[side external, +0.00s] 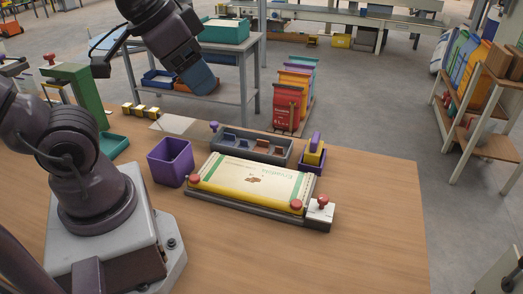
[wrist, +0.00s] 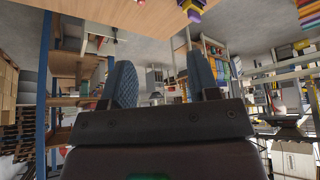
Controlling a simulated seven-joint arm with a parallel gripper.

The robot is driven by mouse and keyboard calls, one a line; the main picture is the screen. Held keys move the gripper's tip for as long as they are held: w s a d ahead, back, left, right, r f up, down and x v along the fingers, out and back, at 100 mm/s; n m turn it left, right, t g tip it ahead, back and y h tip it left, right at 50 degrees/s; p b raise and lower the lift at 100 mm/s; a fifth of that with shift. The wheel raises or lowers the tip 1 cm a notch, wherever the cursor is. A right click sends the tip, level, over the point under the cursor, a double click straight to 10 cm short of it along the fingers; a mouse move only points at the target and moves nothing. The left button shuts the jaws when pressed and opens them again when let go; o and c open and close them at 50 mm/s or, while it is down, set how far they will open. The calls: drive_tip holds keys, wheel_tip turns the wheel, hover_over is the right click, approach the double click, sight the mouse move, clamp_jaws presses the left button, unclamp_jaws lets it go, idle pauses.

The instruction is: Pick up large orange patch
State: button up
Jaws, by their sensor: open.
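A grey divided tray (side external: 288,151) on the table holds several small patches, some bluish and some orange-brown. The orange-brown ones lie toward its right half; their sizes are too small to tell apart. My gripper (side external: 203,88) is raised high, left of the tray and well away from it, with its blue fingers tilted down to the right. In the wrist view my gripper (wrist: 163,80) shows two blue padded fingers, apart, with nothing between them.
A purple bin (side external: 170,162) stands left, and a small purple box with a yellow-purple item (side external: 314,152) stands right. The right tabletop is clear.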

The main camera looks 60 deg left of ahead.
idle(0.4)
drive_tip(key=m+g, duration=0.6)
drive_tip(key=m, duration=2.1)
hover_over(263, 147)
wheel_tip(263, 147, down, 22)
wheel_tip(263, 147, down, 13)
drive_tip(key=shift+a+r, duration=0.1)
drive_tip(key=shift+r, duration=0.05)
drive_tip(key=c, duration=0.8)
